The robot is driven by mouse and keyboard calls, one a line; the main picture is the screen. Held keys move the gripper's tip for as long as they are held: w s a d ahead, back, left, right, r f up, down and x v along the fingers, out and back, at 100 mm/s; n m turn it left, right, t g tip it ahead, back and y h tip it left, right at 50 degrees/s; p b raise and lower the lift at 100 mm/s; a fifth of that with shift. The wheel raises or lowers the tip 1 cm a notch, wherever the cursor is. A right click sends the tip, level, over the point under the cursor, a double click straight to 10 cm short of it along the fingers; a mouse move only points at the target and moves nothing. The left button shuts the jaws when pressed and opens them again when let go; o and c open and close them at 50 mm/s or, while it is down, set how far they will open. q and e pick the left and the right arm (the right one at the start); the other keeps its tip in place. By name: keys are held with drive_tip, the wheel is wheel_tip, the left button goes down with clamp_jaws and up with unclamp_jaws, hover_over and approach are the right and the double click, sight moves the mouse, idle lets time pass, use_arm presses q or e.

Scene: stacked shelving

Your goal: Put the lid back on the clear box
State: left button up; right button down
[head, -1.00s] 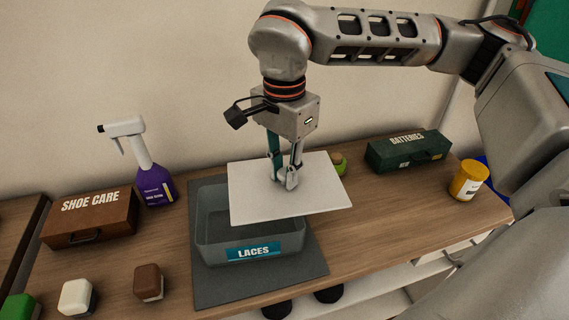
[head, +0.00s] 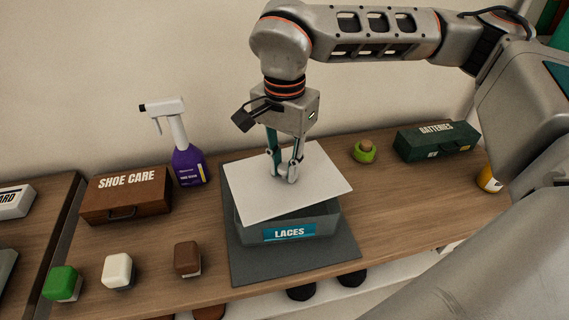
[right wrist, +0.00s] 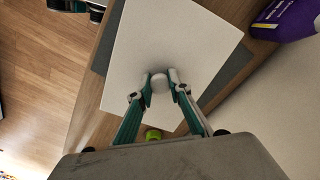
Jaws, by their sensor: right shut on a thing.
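The clear box (head: 318,226) is a see-through grey tub with a blue LACES label, standing on a dark grey mat. The white flat lid (head: 318,181) is over the box and covers most of its opening. It is turned relative to the box, with corners past the rim. I cannot tell if it touches the rim. My right gripper (head: 285,177) is shut on the lid's round knob, which shows between the fingertips in the right wrist view (right wrist: 158,83). My left gripper is not in view.
A brown SHOE CARE box (head: 125,196) and a purple spray bottle (head: 187,165) stand left of the mat (head: 290,268). A green BATTERIES box (head: 438,141), a green round item (head: 364,152) and a yellow jar (head: 489,180) are at right. Small blocks (head: 118,271) line the front left.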

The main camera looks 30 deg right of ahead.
drive_tip(key=shift+r, duration=0.1)
drive_tip(key=shift+f+b, duration=0.6)
drive_tip(key=shift+f, duration=1)
drive_tip(key=m, duration=0.3)
drive_tip(key=shift+r, duration=0.1)
idle(1.3)
drive_tip(key=shift+f, duration=0.2)
idle(0.6)
idle(0.5)
